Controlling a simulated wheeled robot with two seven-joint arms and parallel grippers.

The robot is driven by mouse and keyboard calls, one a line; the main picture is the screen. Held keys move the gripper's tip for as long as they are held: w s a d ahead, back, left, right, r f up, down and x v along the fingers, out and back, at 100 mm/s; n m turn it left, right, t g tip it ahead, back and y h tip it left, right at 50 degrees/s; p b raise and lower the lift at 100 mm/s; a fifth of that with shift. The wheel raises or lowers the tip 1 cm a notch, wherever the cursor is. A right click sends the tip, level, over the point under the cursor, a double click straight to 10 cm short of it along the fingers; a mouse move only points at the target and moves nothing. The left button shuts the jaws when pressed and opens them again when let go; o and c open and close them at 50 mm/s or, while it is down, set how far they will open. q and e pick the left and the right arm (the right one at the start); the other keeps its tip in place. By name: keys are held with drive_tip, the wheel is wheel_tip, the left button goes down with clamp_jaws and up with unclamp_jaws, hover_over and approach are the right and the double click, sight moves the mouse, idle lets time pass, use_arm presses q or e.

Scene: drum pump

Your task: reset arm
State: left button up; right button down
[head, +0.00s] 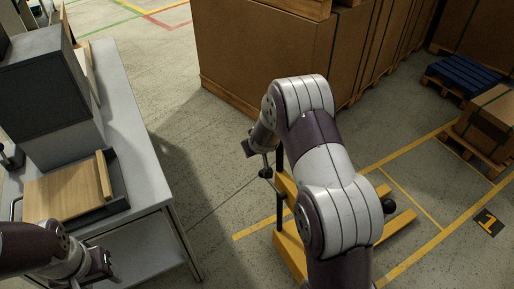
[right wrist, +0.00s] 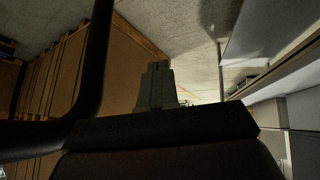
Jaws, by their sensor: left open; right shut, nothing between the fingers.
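My right arm reaches up through the middle of the head view and bends over to the left. Its gripper (head: 249,148) is small and partly hidden there, beside the upper end of a yellow wheeled lift or truck (head: 287,240). In the right wrist view the right gripper's fingers (right wrist: 155,86) are together with nothing between them. My left gripper (head: 104,265) is open at the lower left of the head view, in front of the grey table (head: 140,165). I see nothing held in it.
A wooden board (head: 62,193) in a dark tray lies on the table beside a grey box-shaped unit (head: 45,95). Large cartons (head: 265,55) stand at the back. A blue pallet (head: 462,75) and a smaller carton (head: 490,118) are at right. The floor between table and cartons is clear.

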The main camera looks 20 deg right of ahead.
drive_tip(key=s+a+f+m+g+y, duration=0.15)
drive_tip(key=s+a+g, duration=0.25)
drive_tip(key=s, duration=0.7)
drive_tip(key=s+a+r+g+p, duration=0.1)
drive_tip(key=s+a+r, duration=0.2)
drive_tip(key=s+r, duration=0.3)
drive_tip(key=s+a+r+n+p, duration=0.1)
drive_tip(key=s+a+r+p, duration=0.1)
drive_tip(key=s+r, duration=0.5)
drive_tip(key=s, duration=0.3)
drive_tip(key=shift+s+a+g, duration=0.4)
drive_tip(key=shift+n, duration=0.25)
